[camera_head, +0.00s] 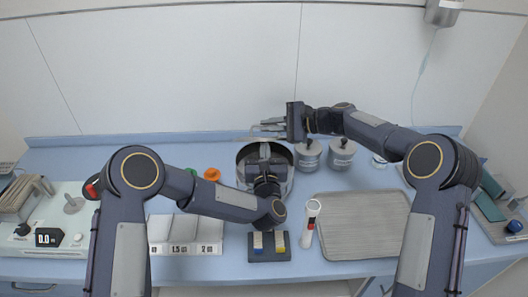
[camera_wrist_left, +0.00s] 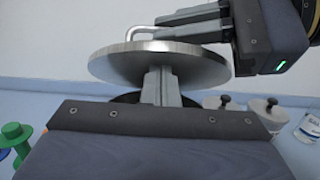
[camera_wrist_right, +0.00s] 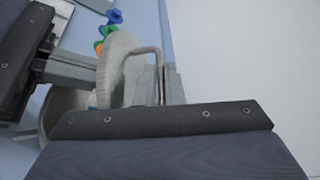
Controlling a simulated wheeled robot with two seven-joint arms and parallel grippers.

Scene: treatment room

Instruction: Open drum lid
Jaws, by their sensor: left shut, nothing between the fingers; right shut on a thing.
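The drum (camera_head: 242,171) is a round metal pot at the middle of the counter, with its dark inside showing. Its round metal lid (camera_wrist_left: 115,68) is off the rim, raised and tilted; it also shows in the right wrist view (camera_wrist_right: 117,65). My right gripper (camera_head: 266,124) is shut on the lid's bent-bar handle (camera_wrist_right: 150,52) and holds it behind and above the drum. My left gripper (camera_head: 264,152) is shut and empty over the drum. In the left wrist view its fingertips (camera_wrist_left: 160,75) are close to the lid; I cannot tell whether they touch.
Two lidded jars (camera_head: 308,156) (camera_head: 341,156) stand right of the drum. A metal tray (camera_head: 355,228) lies front right. A white-and-red container (camera_head: 311,217) and a dark block holder (camera_head: 268,250) are in front. Coloured pieces (camera_head: 212,174) and a scale (camera_head: 50,238) are at left.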

